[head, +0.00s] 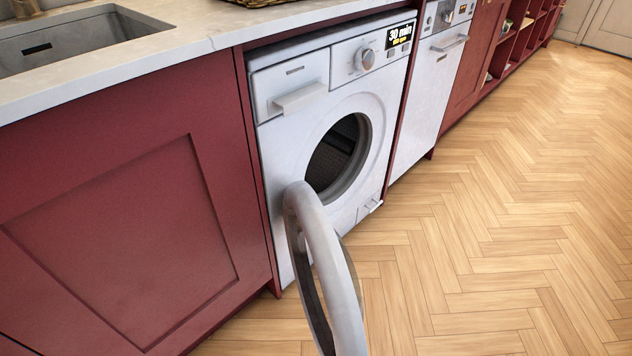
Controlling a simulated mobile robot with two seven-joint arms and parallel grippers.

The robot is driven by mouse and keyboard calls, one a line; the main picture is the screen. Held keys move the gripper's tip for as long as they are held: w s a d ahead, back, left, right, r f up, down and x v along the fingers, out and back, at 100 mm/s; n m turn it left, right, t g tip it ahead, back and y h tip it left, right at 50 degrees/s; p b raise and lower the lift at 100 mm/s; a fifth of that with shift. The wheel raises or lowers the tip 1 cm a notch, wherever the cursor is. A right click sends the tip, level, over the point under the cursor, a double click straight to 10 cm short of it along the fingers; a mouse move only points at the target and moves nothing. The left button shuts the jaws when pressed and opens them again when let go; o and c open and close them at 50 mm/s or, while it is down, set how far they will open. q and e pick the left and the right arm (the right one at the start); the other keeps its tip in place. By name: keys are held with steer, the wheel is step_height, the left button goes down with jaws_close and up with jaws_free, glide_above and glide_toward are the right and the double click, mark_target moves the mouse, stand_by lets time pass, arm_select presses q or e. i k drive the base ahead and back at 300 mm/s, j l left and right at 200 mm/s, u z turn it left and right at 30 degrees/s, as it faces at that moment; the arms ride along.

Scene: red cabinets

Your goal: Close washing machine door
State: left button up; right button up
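The white washing machine (278,122) stands under the counter between red cabinets. Its round door (331,262) is wide open, swung out from the left side of the opening toward me, and seen nearly edge-on. The door's lower end runs off the bottom of the picture. The round drum opening (338,158) is uncovered and dark inside; its lower left is partly hidden by the door. Neither of my grippers shows in the head view.
A red cabinet front (125,235) is left of the machine, under a pale countertop (170,32) with a sink (75,40). Another white appliance (430,85) stands to the right. The herringbone wood floor (490,220) in front and right is clear.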

mark_target(305, 216)
steer(key=i+j+z, duration=0.25)
steer(key=j+z, duration=0.2)
steer(key=k+j+z, duration=0.25)
steer(key=z, duration=0.15)
